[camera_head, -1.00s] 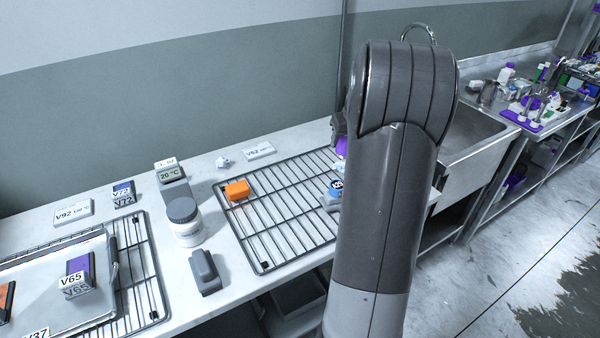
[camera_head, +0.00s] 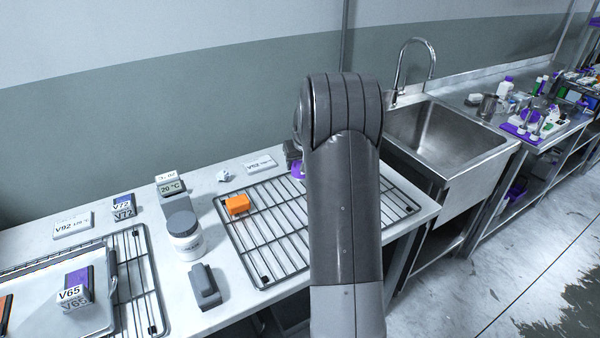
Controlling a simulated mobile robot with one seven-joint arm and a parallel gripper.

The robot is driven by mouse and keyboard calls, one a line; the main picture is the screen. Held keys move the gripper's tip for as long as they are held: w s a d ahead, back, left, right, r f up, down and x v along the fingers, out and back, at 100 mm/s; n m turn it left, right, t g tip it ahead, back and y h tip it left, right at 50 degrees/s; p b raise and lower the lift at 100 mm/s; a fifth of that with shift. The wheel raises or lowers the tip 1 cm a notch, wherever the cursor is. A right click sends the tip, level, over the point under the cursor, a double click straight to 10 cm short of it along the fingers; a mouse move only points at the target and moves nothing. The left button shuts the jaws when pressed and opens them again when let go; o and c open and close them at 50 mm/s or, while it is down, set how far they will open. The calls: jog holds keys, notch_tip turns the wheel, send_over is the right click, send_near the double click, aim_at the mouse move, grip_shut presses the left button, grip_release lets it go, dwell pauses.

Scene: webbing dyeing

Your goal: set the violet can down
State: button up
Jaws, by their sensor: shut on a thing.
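A small part of the violet can (camera_head: 298,171) shows at the left edge of my arm, over the back of the wire rack (camera_head: 233,236). Most of the can is hidden behind the arm. The dark end of my gripper (camera_head: 292,152) shows just above the violet part, and it is shut on the can. Its fingertips are hidden. I cannot tell whether the can touches the rack.
A white jar (camera_head: 185,240) and a grey block (camera_head: 205,286) stand left of the rack. A label card (camera_head: 260,164) lies behind it. The sink (camera_head: 445,135) is to the right.

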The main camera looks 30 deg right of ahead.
jog(key=shift+f, duration=1.9)
jog(key=shift+f, duration=0.2)
jog(key=o, duration=1.2)
